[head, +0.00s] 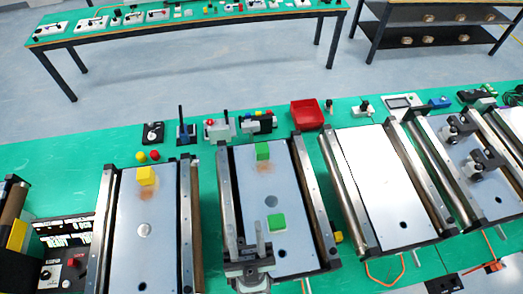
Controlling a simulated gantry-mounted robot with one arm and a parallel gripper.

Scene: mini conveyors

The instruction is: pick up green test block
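Two green blocks lie on the grey conveyor bed (250,192) in the middle. One green block (262,151) is at its far end, by a brownish patch. The other green block (276,222) is at the near end. I cannot tell which one is the test block. My gripper (250,238) is over the near left part of the same conveyor. Its two fingers are apart with nothing seen between them. The near green block is just to the right of the fingers, seemingly apart from them. My gripper hides part of the conveyor's near end.
A yellow block (147,175) sits on the left conveyor (138,255). A white-topped conveyor (385,185) is to the right; the one beyond carries black fixtures (486,161). A red bin (306,113) and small devices stand behind on the green table (60,170). Metal rails flank the beds.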

